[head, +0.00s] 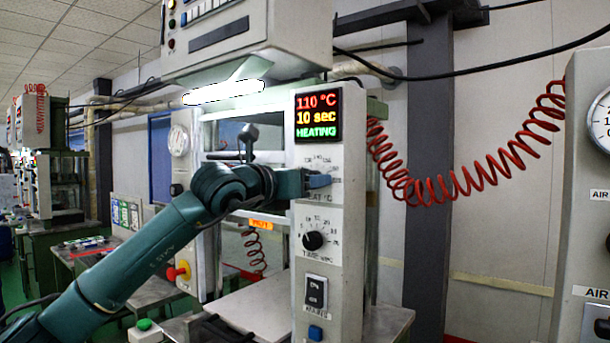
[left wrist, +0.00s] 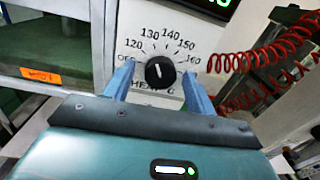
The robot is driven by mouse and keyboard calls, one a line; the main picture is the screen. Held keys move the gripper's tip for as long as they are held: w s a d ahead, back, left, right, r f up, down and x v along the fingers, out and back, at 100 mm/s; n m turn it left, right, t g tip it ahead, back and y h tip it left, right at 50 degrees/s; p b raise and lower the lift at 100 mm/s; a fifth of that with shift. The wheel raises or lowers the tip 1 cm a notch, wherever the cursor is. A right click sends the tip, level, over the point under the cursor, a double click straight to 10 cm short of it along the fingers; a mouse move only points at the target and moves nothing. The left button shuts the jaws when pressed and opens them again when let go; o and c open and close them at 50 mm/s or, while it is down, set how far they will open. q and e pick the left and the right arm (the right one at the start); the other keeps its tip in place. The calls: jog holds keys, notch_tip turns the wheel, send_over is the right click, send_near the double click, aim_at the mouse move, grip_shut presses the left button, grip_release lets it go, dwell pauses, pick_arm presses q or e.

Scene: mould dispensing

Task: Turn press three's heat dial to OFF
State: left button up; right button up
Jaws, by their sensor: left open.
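The heat dial (left wrist: 160,72) is a round black knob on the press's white front panel, with marks from OFF at left through 120 to 160 at right. Its white pointer line seems to point roughly upward; the exact mark is hard to read. My left gripper (left wrist: 159,80) is open, with one blue finger on each side of the knob; I cannot tell whether they touch it. In the head view my left gripper (head: 320,181) is at the panel and hides the heat dial. The press display (head: 318,115) reads 110 °C, 10 sec, HEATING. My right gripper is not in view.
Below the heat dial are a black time dial (head: 314,240), a rocker switch (head: 316,291) and a blue button (head: 316,333). A red emergency knob (head: 178,272) is at left. A red coiled hose (head: 470,180) hangs at right, beside another machine (head: 585,220).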

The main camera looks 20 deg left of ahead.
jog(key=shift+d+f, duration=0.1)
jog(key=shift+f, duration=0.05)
pick_arm(q)
jog(key=shift+c, duration=0.3)
jog(key=c, duration=0.9)
jog(key=n+b, duration=1.1)
jog(key=n, duration=0.1)
jog(key=shift+t, duration=0.3)
jog(key=shift+c, duration=0.2)
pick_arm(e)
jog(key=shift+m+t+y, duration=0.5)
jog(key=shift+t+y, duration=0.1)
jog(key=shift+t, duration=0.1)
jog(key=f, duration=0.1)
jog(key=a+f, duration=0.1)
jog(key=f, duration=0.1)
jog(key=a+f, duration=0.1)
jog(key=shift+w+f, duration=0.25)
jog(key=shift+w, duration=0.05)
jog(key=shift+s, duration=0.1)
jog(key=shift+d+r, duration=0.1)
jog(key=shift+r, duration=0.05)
